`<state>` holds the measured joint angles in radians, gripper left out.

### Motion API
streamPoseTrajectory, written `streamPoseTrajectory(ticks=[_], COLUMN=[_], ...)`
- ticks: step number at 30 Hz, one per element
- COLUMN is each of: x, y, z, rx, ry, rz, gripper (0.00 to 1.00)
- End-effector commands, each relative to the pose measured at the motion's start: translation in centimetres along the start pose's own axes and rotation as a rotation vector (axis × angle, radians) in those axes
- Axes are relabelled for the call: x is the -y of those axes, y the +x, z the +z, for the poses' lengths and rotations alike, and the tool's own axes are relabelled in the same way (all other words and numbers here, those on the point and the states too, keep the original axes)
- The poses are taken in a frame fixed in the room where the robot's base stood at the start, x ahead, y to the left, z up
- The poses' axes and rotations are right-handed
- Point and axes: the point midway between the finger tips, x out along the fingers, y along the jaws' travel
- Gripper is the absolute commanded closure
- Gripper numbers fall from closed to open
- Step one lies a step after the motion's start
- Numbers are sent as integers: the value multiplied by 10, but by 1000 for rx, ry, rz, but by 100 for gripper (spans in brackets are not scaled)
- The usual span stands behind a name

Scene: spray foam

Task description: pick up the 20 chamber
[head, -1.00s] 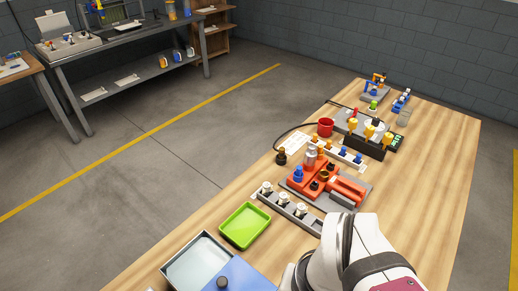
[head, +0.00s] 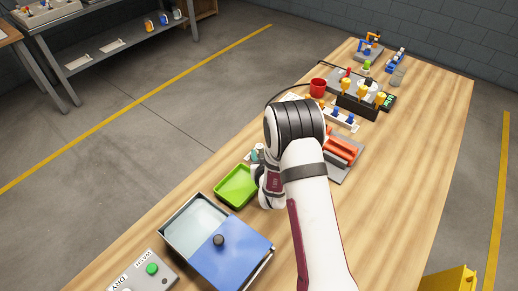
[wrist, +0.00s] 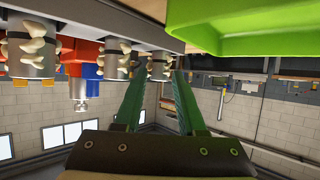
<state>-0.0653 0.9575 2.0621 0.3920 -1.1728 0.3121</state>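Several chambers with pale knobbly parts and grey cylinders stand in a row in the wrist view, which looks upside down: a near one (wrist: 27,52), a middle one (wrist: 108,58) and a far one (wrist: 158,66). I cannot read any number on them, so I cannot tell which is the 20 chamber. My gripper (wrist: 157,88) has two green fingers spread apart with nothing between them. The far chamber appears beyond and between the fingertips, apart from them. In the head view my arm covers the gripper and most of the chamber rack.
A green tray (head: 236,187) lies beside my wrist; it also fills the wrist view's upper right (wrist: 250,25). A blue-lidded bath (head: 230,250) stands in front. Red blocks (head: 340,148), a red cup (head: 318,88) and a black stand with yellow pieces (head: 358,106) are behind. The table's right side is clear.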

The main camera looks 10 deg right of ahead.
Motion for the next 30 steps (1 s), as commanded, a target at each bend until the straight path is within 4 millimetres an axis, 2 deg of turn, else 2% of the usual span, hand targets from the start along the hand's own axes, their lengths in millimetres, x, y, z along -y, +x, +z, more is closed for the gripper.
streamPoseTrajectory(ticks=[4,11,15,18,30], x=[0,0,0,0,0], y=[22,25,25,25,25], z=[0,0,0,0,-2], rx=[1,1,1,1,0], ry=[0,-1,-1,-1,-1], rz=[0,-1,-1,-1,-1], gripper=[60,60,86,100,100])
